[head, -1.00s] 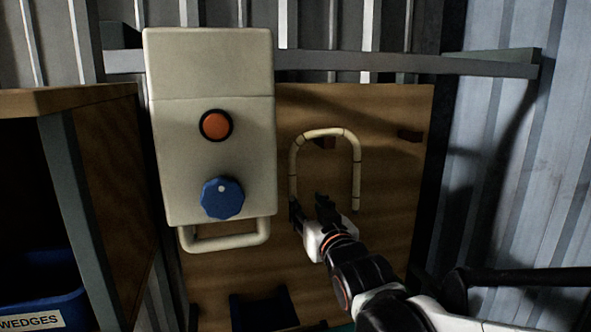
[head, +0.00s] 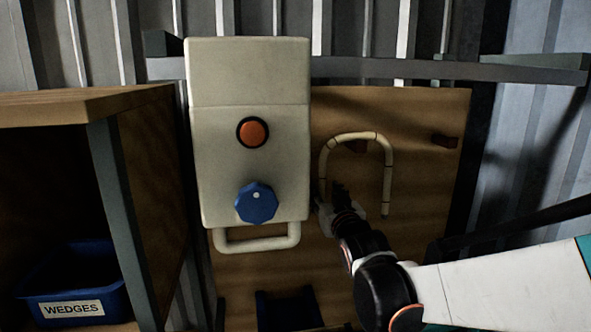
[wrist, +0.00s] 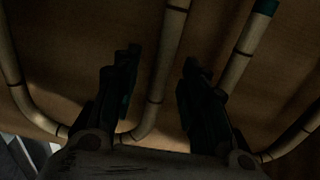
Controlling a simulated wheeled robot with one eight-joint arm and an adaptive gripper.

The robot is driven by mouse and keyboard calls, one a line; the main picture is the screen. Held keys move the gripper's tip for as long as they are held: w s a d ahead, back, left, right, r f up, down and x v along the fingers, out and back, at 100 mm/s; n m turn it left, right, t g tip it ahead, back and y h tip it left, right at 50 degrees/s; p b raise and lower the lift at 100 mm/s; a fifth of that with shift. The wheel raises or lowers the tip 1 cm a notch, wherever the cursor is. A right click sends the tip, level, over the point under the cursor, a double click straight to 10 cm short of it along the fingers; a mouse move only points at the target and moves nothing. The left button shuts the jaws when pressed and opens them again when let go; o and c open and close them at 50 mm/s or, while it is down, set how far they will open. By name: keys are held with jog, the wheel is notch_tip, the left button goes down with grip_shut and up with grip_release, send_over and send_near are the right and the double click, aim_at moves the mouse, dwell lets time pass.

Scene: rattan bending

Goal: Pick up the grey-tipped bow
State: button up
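A pale cane bow (head: 387,175), an upside-down U with dark bands, hangs on a red-brown peg against the wooden board in the head view. My gripper (head: 332,192) is at its left leg, overlapping it in the picture. In the wrist view my gripper (wrist: 160,72) is open, its dark fingers apart. A banded cane leg (wrist: 166,55) shows between them, curving left at the bottom into a U. Another cane (wrist: 238,65) with a teal tip passes by the right finger, which hides part of it.
A cream control box (head: 248,75) with an orange button (head: 252,132), blue knob (head: 256,203) and lower handle (head: 257,244) stands close left of my gripper. An empty peg (head: 445,141) is at the board's right. A blue WEDGES bin (head: 40,290) sits in the shelf at left.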

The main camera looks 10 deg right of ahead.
jog(key=shift+w+p, duration=0.3)
jog(key=shift+w, duration=1.15)
grip_shut()
jog(key=shift+s+r, duration=0.1)
